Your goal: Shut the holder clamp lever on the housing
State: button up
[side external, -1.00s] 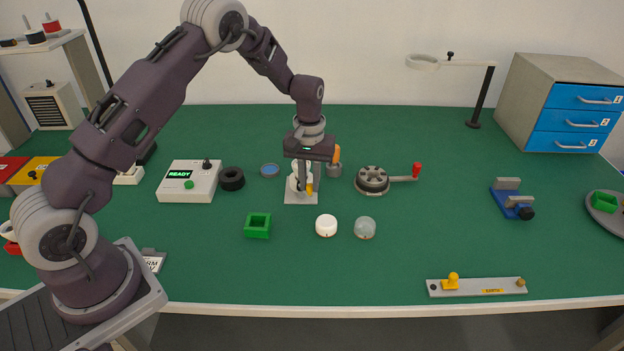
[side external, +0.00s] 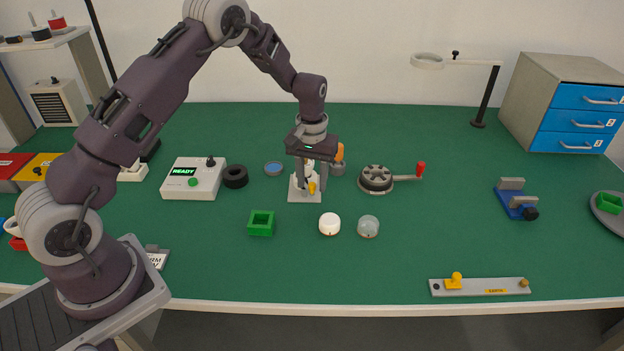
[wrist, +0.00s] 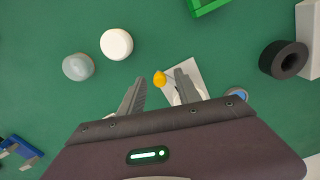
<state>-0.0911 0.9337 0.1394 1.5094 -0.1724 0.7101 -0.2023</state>
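The holder is a pale square plate (side external: 296,197) with a white housing on it, left of the table's middle. The yellow clamp lever (side external: 311,187) stands out at the housing's front; its tip also shows in the wrist view (wrist: 159,79). My gripper (side external: 312,180) points down over the holder and hides much of the housing. In the wrist view its two fingers are apart, with the yellow tip in the gap near the fingertips. I cannot tell whether either finger touches the lever.
An orange-topped grey piece (side external: 339,153) stands close behind my gripper. A round grey fixture with a red-knobbed crank (side external: 375,179) is to the right. A green square box (side external: 261,223), white cap (side external: 329,224) and clear dome (side external: 368,226) lie in front. The READY box (side external: 193,179) is left.

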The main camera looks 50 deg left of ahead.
notch_tip(320, 180, up, 7)
jog(key=shift+r, duration=0.1)
dwell(0.4)
jog(key=s+d+r+m+t, duration=0.1)
jog(key=s+d+r, duration=0.1)
jog(key=s+r, duration=0.5)
jog(key=s+d+r+m+t, duration=0.1)
jog(key=s+d+r, duration=0.25)
jog(key=r, duration=0.65)
jog(key=s+d+r+m+t, duration=0.1)
jog(key=s+m, duration=0.1)
jog(key=s, duration=0.9)
jog(key=s+d+r+m+t, duration=0.1)
jog(key=s+t, duration=0.1)
jog(key=s, duration=0.9)
jog(key=shift+d+m+t, duration=0.3)
jog(key=shift+m, duration=0.1)
